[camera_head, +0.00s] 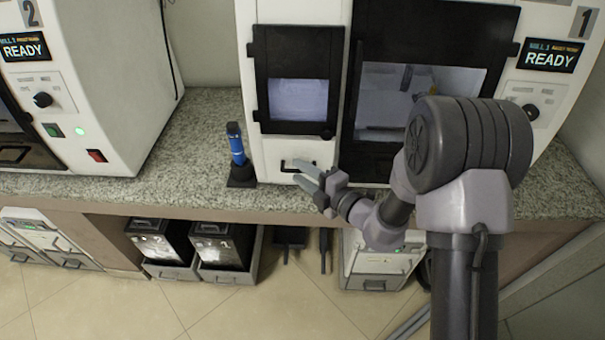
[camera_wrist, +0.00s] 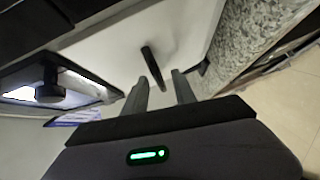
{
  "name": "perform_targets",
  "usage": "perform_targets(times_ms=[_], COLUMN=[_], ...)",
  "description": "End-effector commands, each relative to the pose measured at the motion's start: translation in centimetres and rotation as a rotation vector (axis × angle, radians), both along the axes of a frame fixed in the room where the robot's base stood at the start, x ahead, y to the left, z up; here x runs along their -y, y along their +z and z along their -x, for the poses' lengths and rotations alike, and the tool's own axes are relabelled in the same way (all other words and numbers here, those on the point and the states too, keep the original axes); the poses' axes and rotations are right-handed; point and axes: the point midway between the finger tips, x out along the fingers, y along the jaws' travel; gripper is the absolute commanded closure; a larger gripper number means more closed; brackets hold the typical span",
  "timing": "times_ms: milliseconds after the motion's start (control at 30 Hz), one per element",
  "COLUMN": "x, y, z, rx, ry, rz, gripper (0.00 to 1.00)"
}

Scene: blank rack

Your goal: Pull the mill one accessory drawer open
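Mill one (camera_head: 247,60) is the white machine labelled 1 with a READY screen. Its accessory drawer (camera_head: 272,150) is a white front low on the left part, below the small dark-framed window, and looks shut. The drawer's black bar handle (camera_head: 297,165) shows just beyond my fingertips; it also shows in the wrist view (camera_wrist: 153,68). My gripper (camera_head: 302,172) is open and empty, with its fingers pointing at the handle. In the wrist view my gripper (camera_wrist: 160,78) has a finger on either side of the handle's near end. I cannot tell whether they touch it.
A blue tool in a black stand (camera_head: 238,160) stands on the granite counter (camera_head: 205,140) left of the drawer. Mill two (camera_head: 110,80) is further left. Black bins (camera_head: 222,245) and a white unit (camera_head: 375,265) sit below the counter.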

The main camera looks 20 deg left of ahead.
Motion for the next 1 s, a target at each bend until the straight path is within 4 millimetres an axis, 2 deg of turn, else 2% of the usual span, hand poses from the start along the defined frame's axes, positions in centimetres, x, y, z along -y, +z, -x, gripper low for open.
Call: perform_targets(times_ms=[67, 200, 233, 1000], x=[0.02, 0.03, 0.03, 0.04], y=[0.01, 0.00, 0.00, -0.01], z=[0.01, 0.02, 0.02, 0.04], rx=[0.000, 0.001, 0.001, 0.000], ry=[0.000, 0.000, 0.000, 0.001], rz=[0.000, 0.001, 0.001, 0.001], gripper=[0.71, 0.99, 1.00, 1.00])
